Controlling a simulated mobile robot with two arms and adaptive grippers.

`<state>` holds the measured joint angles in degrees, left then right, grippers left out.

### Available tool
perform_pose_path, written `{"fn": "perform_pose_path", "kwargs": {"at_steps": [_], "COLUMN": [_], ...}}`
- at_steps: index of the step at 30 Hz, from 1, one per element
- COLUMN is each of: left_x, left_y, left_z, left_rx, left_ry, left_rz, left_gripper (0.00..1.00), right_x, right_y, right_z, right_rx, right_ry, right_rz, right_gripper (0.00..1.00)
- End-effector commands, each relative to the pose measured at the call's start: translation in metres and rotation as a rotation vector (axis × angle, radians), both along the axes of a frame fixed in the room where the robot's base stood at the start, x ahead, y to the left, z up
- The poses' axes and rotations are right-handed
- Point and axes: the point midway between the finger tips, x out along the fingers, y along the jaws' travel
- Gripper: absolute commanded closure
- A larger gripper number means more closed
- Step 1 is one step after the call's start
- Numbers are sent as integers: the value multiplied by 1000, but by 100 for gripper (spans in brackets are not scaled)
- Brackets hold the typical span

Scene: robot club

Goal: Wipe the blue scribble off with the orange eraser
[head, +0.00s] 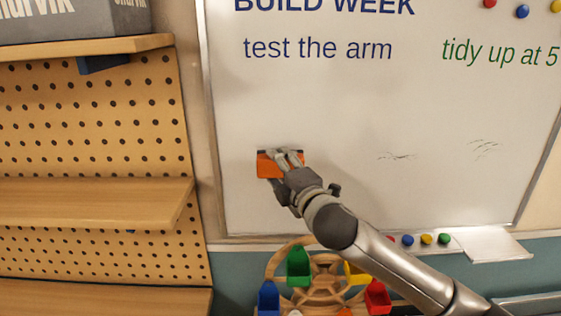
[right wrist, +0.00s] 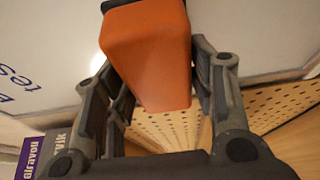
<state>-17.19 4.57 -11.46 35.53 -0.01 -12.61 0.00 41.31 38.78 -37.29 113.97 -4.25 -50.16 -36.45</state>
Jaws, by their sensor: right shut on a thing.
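The orange eraser (head: 265,167) is at the lower left part of the whiteboard (head: 340,110), at or very near its surface. My right gripper (head: 283,158) is shut on it, fingers on either side. In the right wrist view the orange eraser (right wrist: 150,60) sits between the fingers, its dark pad towards the board. No blue scribble shows; the board behind the eraser and hand is hidden. Faint dark line marks (head: 397,156) and more thin marks (head: 484,148) are on the board to the right. My left gripper is not in view.
Blue writing (head: 318,48) and green writing (head: 499,52) are higher on the board. Below it are several coloured magnets (head: 426,239), a white sheet (head: 490,244) and a wooden wheel with coloured bins (head: 299,267). A pegboard (head: 90,130) with wooden shelves stands at the left.

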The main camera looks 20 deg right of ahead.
Motion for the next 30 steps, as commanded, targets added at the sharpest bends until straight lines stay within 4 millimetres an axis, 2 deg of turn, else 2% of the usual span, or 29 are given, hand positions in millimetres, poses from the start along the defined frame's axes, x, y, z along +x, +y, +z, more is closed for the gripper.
{"fn": "perform_pose_path", "kwargs": {"at_steps": [6, 16, 25, 30], "left_x": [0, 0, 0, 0], "left_y": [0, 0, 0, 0], "left_z": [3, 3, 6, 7], "left_rx": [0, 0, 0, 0], "left_ry": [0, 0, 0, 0], "left_rz": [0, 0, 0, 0], "left_gripper": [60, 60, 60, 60], "right_x": [-14, -16, -39, -43], "right_y": [3, 4, 11, 12], "right_z": [1, 0, 1, 0], "right_rx": [0, 0, 0, 0], "right_ry": [-1, 0, 0, -1], "right_rz": [-1, -1, 0, -2], "right_gripper": [68, 68, 68, 68]}}
